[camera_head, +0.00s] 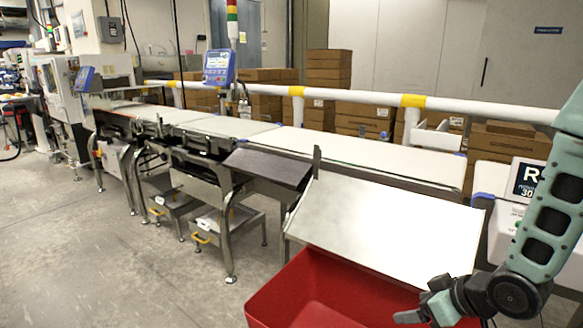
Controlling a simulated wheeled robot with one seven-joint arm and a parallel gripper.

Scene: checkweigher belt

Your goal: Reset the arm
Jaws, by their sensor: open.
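My arm (545,235) comes in from the right edge and bends down to the lower right. My gripper (418,302) is at the bottom right, with its fingers spread apart and nothing seen between them. It shows in front of the red bin (275,295) and below the pale sloping chute (385,228). I cannot tell how far above or in front of the bin it is. The bottom of the frame cuts off part of the bin.
The checkweigher belt (360,155) runs from the right to the far left. A dark small chute (268,165) slopes off its near side. A white rail with yellow bands (413,101) and stacked cartons (329,70) stand behind. The floor (110,260) at left is clear.

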